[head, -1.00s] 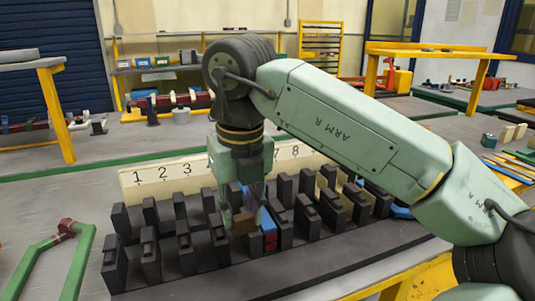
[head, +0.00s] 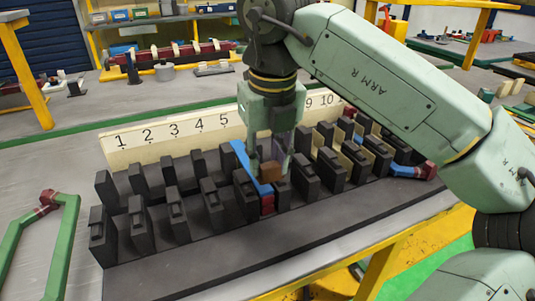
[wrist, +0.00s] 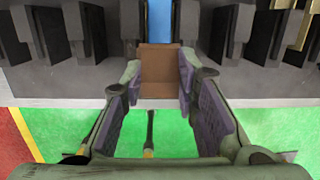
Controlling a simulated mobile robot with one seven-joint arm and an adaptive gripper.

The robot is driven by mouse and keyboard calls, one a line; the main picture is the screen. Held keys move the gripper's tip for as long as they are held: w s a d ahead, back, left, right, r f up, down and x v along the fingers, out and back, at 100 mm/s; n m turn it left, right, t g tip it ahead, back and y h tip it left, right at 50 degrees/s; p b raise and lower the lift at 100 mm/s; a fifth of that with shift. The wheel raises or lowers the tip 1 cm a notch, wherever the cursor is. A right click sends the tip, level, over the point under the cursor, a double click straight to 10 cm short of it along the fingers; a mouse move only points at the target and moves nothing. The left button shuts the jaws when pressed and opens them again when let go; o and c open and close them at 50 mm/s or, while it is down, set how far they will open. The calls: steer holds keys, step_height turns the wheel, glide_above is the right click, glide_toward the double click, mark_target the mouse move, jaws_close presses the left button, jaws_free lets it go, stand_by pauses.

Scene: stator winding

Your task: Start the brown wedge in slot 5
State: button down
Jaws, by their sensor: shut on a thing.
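My gripper (head: 272,172) is shut on the brown wedge (head: 270,171), which hangs above the front part of the toothed dark stator block (head: 200,245). In the wrist view, the wedge (wrist: 159,70) sits between the fingertips, its broad face toward the camera. The strip runs back near the number 5 on the cream number board (head: 174,134). Any contact between wedge and slot cannot be told.
Dark teeth (head: 141,218) stand in two rows around my gripper. My arm hides the numbers between 5 and 9. Another blue strip (head: 405,170) with a red end lies at the right. A green and red frame (head: 45,215) lies on the left. The block's front ledge is bare.

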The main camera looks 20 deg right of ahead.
mark_target(268, 177)
steer(key=shift+f+b, duration=1.35)
steer(key=shift+f, duration=0.6)
steer(key=shift+f, duration=0.1)
steer(key=shift+w, duration=0.15)
steer(key=c, duration=1.2)
jaws_free()
